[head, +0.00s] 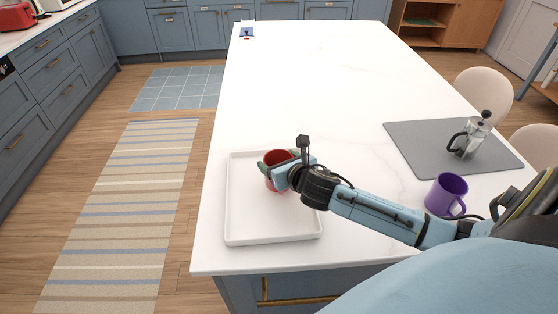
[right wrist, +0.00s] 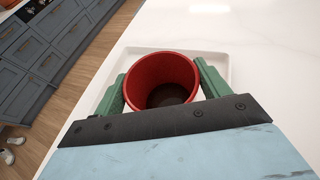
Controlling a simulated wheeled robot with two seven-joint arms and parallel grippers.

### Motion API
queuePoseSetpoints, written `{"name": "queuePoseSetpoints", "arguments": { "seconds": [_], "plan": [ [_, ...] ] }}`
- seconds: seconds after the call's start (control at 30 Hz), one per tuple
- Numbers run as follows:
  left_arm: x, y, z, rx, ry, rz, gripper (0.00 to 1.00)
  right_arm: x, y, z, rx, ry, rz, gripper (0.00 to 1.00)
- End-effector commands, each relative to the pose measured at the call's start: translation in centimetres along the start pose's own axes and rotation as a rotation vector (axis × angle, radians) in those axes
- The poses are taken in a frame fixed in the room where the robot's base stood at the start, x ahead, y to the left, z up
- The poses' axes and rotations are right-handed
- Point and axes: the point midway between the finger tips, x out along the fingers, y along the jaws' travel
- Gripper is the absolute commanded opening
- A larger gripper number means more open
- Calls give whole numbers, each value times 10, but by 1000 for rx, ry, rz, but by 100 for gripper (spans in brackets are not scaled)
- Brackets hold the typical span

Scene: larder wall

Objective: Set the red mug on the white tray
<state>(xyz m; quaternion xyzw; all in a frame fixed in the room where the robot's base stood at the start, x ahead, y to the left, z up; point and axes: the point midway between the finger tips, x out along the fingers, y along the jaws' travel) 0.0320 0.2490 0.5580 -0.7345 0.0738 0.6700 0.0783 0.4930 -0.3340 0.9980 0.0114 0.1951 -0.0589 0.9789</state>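My left gripper is not in view.
A glass press (head: 470,138) stands on a grey mat (head: 425,140). A small blue item (head: 247,33) lies at the far end. The middle of the counter is clear.

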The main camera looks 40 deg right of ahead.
Motion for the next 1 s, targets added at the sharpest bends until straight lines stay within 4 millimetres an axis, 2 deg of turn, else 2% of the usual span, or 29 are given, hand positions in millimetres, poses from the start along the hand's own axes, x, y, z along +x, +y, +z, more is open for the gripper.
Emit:
{"name": "queuePoseSetpoints", "arguments": {
  "seconds": [0.03, 0.13, 0.17, 0.47, 0.57, 0.67, 1.0],
  "plan": [
    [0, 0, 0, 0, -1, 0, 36, 0, 0, 0, 0, 0, 0, 82],
    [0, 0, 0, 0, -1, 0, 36, 0, 0, 0, 0, 0, 0, 95],
    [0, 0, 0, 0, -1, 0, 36, 0, 0, 0, 0, 0, 0, 95],
    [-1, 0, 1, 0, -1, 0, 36, -1, 0, 3, 1, 0, 0, 95],
    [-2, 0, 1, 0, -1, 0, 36, -8, 0, 2, -1, 2, 0, 95],
    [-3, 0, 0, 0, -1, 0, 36, -23, 0, 2, -1, 2, 2, 95],
    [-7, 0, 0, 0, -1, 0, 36, -92, 0, 2, -1, 3, 2, 95]
  ]
}}
